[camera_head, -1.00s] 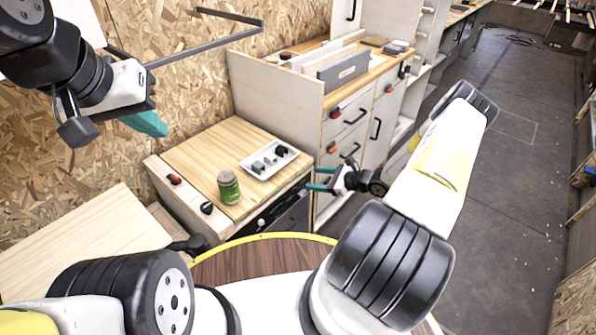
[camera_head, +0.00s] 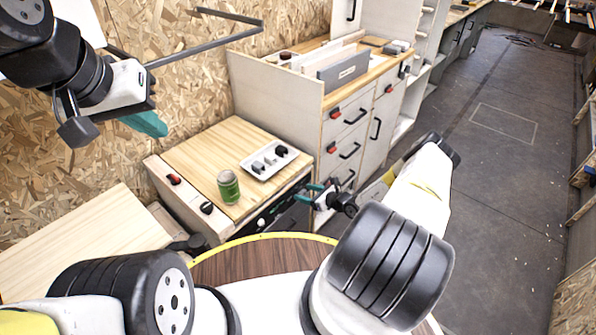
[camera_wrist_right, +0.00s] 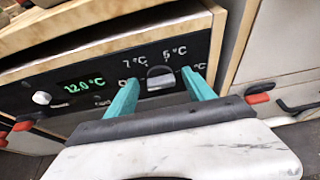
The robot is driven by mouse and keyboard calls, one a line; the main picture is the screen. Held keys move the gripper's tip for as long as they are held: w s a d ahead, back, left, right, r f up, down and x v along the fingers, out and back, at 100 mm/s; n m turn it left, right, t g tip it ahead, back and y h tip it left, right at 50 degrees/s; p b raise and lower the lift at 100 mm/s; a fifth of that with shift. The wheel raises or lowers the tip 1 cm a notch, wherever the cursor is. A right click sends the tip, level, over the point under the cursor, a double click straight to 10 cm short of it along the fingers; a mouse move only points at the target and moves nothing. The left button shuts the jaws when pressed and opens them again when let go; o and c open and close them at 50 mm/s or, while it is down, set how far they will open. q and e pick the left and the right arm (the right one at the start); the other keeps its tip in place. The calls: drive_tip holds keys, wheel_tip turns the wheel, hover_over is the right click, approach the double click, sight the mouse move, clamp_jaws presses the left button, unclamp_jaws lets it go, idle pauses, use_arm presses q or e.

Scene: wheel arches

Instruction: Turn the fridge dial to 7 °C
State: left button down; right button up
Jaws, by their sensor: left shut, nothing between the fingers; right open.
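The fridge panel (camera_wrist_right: 110,88) is black, set below the wooden worktop, and its green display (camera_wrist_right: 83,86) reads 12.0 °C. My right gripper (camera_head: 312,193) is open in front of the panel. In the right wrist view its teal fingers (camera_wrist_right: 163,93) stand on either side of the dial; whether they touch it I cannot tell. My left gripper (camera_head: 145,124) is shut and empty, high at the left, away from the fridge.
A drawer cabinet (camera_head: 345,140) with red latches and black handles rises just right of the fridge.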

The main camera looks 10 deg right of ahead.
drive_tip(key=shift+c, duration=0.4)
clamp_jaws()
drive_tip(key=m+y, duration=0.1)
drive_tip(key=m+g, duration=0.1)
drive_tip(key=m+y, duration=0.1)
drive_tip(key=m, duration=0.1)
drive_tip(key=shift+w+d+f+y, duration=0.1)
drive_tip(key=shift+w+d+y, duration=0.2)
drive_tip(key=m, duration=0.1)
drive_tip(key=m+y, duration=0.1)
drive_tip(key=m+g+y, duration=0.1)
drive_tip(key=m, duration=0.1)
drive_tip(key=shift+w+d+f, duration=0.15)
drive_tip(key=shift+d+f, duration=0.1)
drive_tip(key=shift+y, duration=0.3)
drive_tip(key=shift+o, duration=0.4)
unclamp_jaws()
